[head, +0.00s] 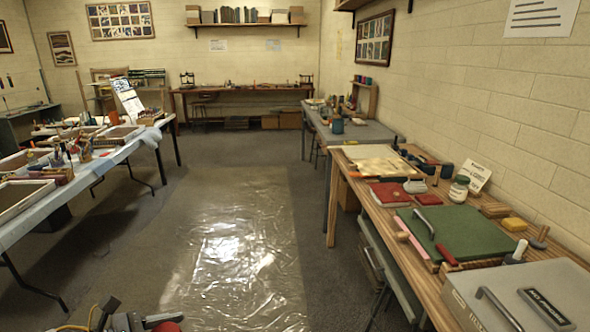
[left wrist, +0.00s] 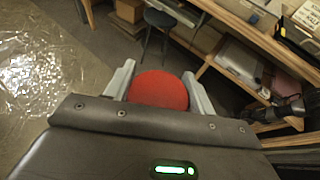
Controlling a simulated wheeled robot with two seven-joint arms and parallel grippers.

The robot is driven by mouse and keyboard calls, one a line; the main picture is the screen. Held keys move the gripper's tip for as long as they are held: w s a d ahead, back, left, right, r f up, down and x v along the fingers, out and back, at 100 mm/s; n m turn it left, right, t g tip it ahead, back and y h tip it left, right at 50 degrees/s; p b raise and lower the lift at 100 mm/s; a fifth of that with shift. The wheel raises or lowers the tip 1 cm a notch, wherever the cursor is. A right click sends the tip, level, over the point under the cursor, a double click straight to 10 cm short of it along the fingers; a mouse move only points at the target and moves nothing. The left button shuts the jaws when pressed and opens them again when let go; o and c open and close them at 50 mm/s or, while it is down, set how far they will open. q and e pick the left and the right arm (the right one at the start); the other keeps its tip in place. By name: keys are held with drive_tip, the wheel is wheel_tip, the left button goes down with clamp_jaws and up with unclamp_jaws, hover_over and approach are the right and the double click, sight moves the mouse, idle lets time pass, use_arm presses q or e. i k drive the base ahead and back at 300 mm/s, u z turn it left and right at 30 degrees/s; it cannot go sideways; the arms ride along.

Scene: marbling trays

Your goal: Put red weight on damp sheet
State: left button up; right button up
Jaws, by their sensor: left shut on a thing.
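My left gripper (left wrist: 160,88) is shut on the red weight (left wrist: 162,91), a round red thing between its two pale fingers in the left wrist view. In the head view the left gripper (head: 150,320) is at the bottom edge, with part of the red weight (head: 166,327) showing, held over the floor and away from the tables. A pale cream sheet (head: 377,161) lies flat at the far end of the right-hand wooden table; it looks like the damp sheet, but I cannot tell if it is wet.
The wooden table (head: 352,196) also holds a red book (head: 390,193), a green board (head: 447,232), a jar (head: 459,188) and a grey box (head: 530,300). A long table with trays (head: 22,197) stands at left. Shiny plastic sheeting (head: 235,250) covers the open floor between.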

sight(379, 165)
drive_tip(key=u, duration=0.35)
drive_tip(key=i, duration=1.65)
drive_tip(key=z, duration=1.1)
drive_tip(key=i, duration=0.95)
drive_tip(key=z, duration=1.45)
drive_tip(key=i, duration=0.3)
drive_tip(key=z, duration=0.15)
